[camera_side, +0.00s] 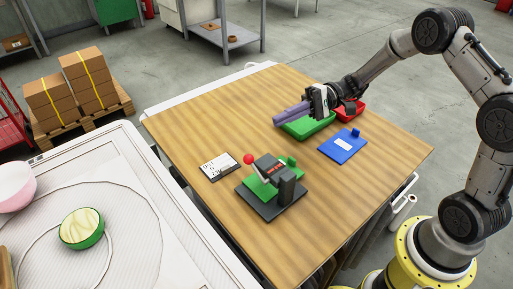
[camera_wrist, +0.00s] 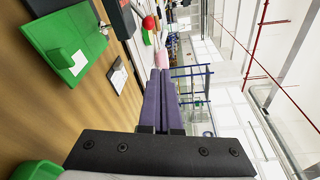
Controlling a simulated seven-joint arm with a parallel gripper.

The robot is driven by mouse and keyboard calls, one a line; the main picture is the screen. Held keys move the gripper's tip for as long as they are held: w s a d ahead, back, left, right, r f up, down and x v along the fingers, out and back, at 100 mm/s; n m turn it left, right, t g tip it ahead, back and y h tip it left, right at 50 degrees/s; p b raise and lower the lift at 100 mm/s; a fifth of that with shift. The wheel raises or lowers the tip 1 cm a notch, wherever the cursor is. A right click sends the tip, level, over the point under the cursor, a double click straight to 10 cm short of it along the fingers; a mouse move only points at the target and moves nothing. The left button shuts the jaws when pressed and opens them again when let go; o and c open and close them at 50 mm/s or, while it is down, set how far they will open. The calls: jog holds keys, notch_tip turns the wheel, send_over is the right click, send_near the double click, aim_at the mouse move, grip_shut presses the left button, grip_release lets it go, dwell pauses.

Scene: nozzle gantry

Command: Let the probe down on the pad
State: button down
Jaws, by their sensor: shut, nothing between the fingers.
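On the table stands a fixture with a dark base (camera_side: 250,206), a dark upright block (camera_side: 287,186) and a green pad (camera_side: 263,190). A dark arm, perhaps the probe (camera_side: 268,166), lies tilted over the pad, with a red ball (camera_side: 249,158) at its left end. Its lower tip is hard to make out. The wrist view shows a green plate with a white label (camera_wrist: 79,62) at left, and the red ball (camera_wrist: 148,22) at top. My gripper (camera_side: 278,120), with purple fingers, is shut and empty, above and behind the fixture, apart from it. Its fingers (camera_wrist: 160,72) also show in the wrist view.
A green tray (camera_side: 318,128) and a red tray (camera_side: 355,108) stand behind and below my gripper. A blue plate with a white label (camera_side: 353,137) lies at right, a white card (camera_side: 218,166) left of the fixture. The table's far left (camera_side: 205,115) is clear.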

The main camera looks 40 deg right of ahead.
aim_at(256, 169)
jog(key=f, duration=0.1)
jog(key=d+f+m, duration=0.1)
jog(key=f, duration=0.1)
jog(key=shift+s+d+f+t, duration=0.1)
jog(key=shift+d+f+t, duration=0.2)
jog(key=shift+d, duration=0.05)
jog(key=shift+r, duration=0.1)
jog(key=x, duration=1)
jog(key=shift+a, duration=0.25)
jog(key=shift+s+a+r, duration=0.15)
jog(key=shift+s+r, duration=0.1)
jog(key=shift+s, duration=0.25)
jog(key=shift+s+a+r, duration=0.15)
jog(key=shift+s+r, duration=0.1)
jog(key=shift+s, duration=0.3)
jog(key=shift+s+a+r, duration=0.2)
jog(key=shift+s+a, duration=0.1)
jog(key=shift+s, duration=0.35)
